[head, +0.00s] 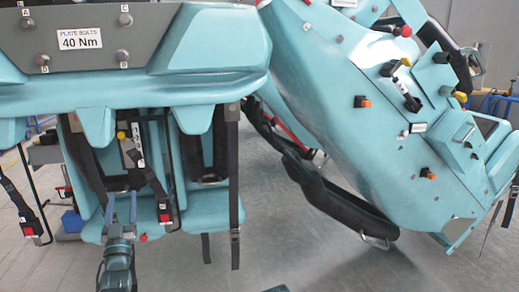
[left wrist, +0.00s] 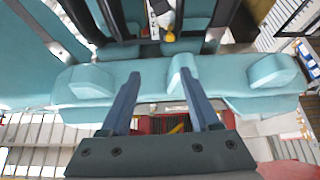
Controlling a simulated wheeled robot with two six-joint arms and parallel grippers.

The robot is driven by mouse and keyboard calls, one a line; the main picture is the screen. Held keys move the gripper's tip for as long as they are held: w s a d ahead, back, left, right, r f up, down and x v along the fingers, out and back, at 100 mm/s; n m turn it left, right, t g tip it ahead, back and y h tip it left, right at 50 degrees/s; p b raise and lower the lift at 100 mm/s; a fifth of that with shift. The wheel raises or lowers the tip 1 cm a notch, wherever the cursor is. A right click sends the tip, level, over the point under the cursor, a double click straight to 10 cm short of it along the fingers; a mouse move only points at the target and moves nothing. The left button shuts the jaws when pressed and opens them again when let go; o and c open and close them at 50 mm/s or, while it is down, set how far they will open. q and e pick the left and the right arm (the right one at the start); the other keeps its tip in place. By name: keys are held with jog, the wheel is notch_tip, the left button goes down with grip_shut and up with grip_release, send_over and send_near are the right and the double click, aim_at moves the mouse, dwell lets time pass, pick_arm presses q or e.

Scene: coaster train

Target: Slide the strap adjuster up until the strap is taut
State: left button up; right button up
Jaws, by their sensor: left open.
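Several dark straps hang at the teal seats in the head view. One long strap (head: 235,185) hangs down right of the seats, with a dark fitting (head: 235,234) near its lower end; I cannot tell if it is the adjuster. Another strap (head: 150,175) runs down the seat to a red-marked buckle (head: 165,214). My left gripper (head: 121,204) is open and empty in front of the seat, pointing up. In the left wrist view its two fingers (left wrist: 160,72) stand apart before the teal seat edge (left wrist: 150,72), with nothing between them. My right gripper is not seen.
A teal seat body (head: 400,130) with knobs and a black padded bar (head: 335,200) leans at the right. A grey panel labelled "PLATE BOLTS 40 Nm" (head: 80,39) overhangs the seats. Another strap with a red buckle (head: 27,228) hangs at left. Grey floor (head: 300,245) is open below.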

pick_arm(q)
jog(key=w+d+f+g+h, duration=0.3)
jog(key=w+d+f+g, duration=0.25)
jog(key=d+f, duration=0.45)
jog(key=s+d+f+m+g+h, duration=0.1)
jog(key=s+d+f+g, duration=0.15)
jog(key=d+f, duration=0.3)
jog(key=s+d+f+m+g+h, duration=0.1)
jog(key=s+d+f+m+g, duration=0.1)
jog(key=d+f+g, duration=0.35)
jog(key=s+d+f+m+g+p, duration=0.15)
jog(key=s+d+f+g, duration=0.25)
jog(key=s+d+f, duration=0.4)
jog(key=s+d+f+m+g, duration=0.1)
jog(key=s+d+g, duration=0.15)
jog(key=s, duration=0.55)
jog(key=s+d+f+m+g, duration=0.1)
jog(key=s+f+m+g, duration=0.1)
jog(key=s+g, duration=0.35)
notch_tip(320, 180, up, 38)
jog(key=s+t+p, duration=0.1)
jog(key=p, duration=3.6)
jog(key=shift+s+f+t+p, duration=0.2)
jog(key=shift+s+t+p, duration=0.05)
jog(key=shift+t+p, duration=0.1)
jog(key=shift+d+n, duration=0.1)
jog(key=shift+n, duration=0.15)
jog(key=shift+c, duration=0.3)
